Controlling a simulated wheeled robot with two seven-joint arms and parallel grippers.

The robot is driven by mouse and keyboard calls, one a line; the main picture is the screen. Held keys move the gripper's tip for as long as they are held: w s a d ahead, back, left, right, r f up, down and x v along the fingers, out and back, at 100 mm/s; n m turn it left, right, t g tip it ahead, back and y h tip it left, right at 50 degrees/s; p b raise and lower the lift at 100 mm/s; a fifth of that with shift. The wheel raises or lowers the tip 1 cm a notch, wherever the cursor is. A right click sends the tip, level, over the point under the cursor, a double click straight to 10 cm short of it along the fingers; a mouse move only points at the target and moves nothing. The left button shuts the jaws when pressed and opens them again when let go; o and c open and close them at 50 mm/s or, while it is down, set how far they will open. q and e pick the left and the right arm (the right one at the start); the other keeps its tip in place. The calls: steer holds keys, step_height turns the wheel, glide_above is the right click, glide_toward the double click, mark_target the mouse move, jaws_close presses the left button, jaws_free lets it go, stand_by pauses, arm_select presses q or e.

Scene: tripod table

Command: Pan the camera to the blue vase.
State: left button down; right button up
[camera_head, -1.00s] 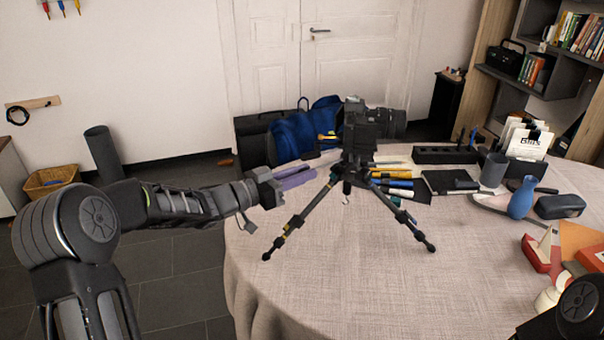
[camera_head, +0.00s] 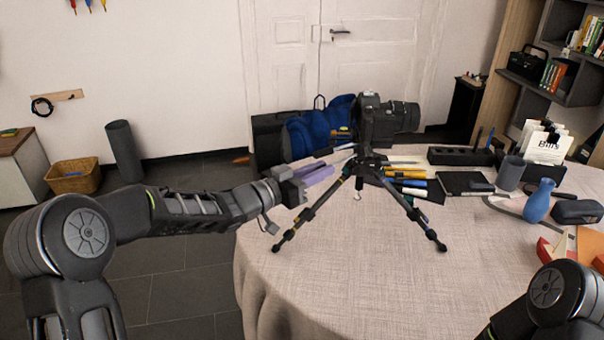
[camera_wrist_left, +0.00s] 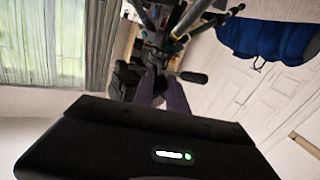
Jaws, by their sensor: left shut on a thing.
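The black camera (camera_head: 376,122) sits on the black tripod (camera_head: 318,210), which stands with spread legs on the round table. Its lens (camera_head: 405,116) points to the right in the head view. The blue vase (camera_head: 538,203) stands upright at the table's right side, nearer to me than the lens line. My left gripper (camera_head: 335,163) reaches in from the left at the tripod head, behind the left leg. Its purple-grey fingers, also in the left wrist view (camera_wrist_left: 160,78), are shut on what looks like the tripod's pan handle, mostly hidden. My right gripper is out of view.
Pens and markers (camera_head: 408,180) lie behind the tripod. A grey cup (camera_head: 510,173), a dark case (camera_head: 577,211) and a red-and-white object (camera_head: 551,251) are near the vase. A blue bag (camera_head: 320,132) is behind the table. The front tablecloth (camera_head: 370,290) is clear.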

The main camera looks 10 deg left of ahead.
arm_select(q)
steer(key=c, duration=1.3)
jaws_free()
steer(key=shift+c, duration=0.2)
steer(key=shift+a, duration=0.1)
steer(key=v, duration=0.7)
steer(key=shift+s+a, duration=0.2)
steer(key=shift+s, duration=0.1)
